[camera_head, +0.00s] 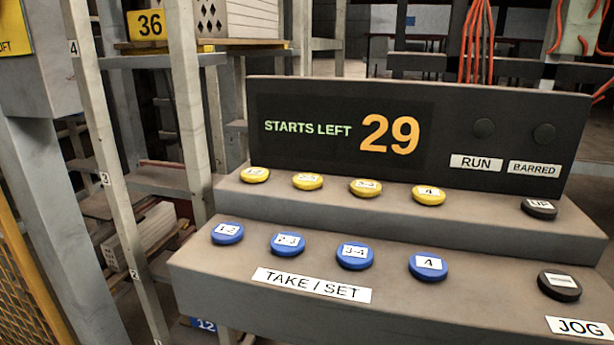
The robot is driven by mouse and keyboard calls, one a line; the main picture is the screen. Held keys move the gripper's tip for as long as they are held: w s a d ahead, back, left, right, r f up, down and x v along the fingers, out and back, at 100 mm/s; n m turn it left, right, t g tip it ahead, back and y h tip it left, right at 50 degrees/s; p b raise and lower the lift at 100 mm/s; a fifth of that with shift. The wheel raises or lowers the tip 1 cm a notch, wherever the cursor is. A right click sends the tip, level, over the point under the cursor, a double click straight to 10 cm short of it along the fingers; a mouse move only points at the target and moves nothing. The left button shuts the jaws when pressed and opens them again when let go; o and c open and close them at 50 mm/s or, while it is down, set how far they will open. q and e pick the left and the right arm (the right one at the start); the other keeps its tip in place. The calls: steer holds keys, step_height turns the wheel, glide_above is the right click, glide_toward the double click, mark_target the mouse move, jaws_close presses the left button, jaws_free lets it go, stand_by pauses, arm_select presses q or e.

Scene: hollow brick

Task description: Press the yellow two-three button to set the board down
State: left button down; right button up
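The yellow two-three button (307,181) is the second from the left in the upper row of the control panel. Its label is small but appears to read 2-3. Yellow buttons 1-2 (255,174), 3-4 (365,187) and 4 (428,195) share that row. A blue 2-3 button (288,243) sits in the lower row, below the yellow one. The display (341,135) reads "STARTS LEFT 29". The RUN lamp (484,128) and BARRED lamp (544,134) look dark. Neither gripper is in view. I cannot identify a board for certain.
More blue buttons stand in the lower row, such as 1-2 (227,233). Black jog buttons (559,285) are at the right. A grey rack (190,110) with numbered levels stands at the left, holding a pale hollow block (238,18). Space above the buttons is clear.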

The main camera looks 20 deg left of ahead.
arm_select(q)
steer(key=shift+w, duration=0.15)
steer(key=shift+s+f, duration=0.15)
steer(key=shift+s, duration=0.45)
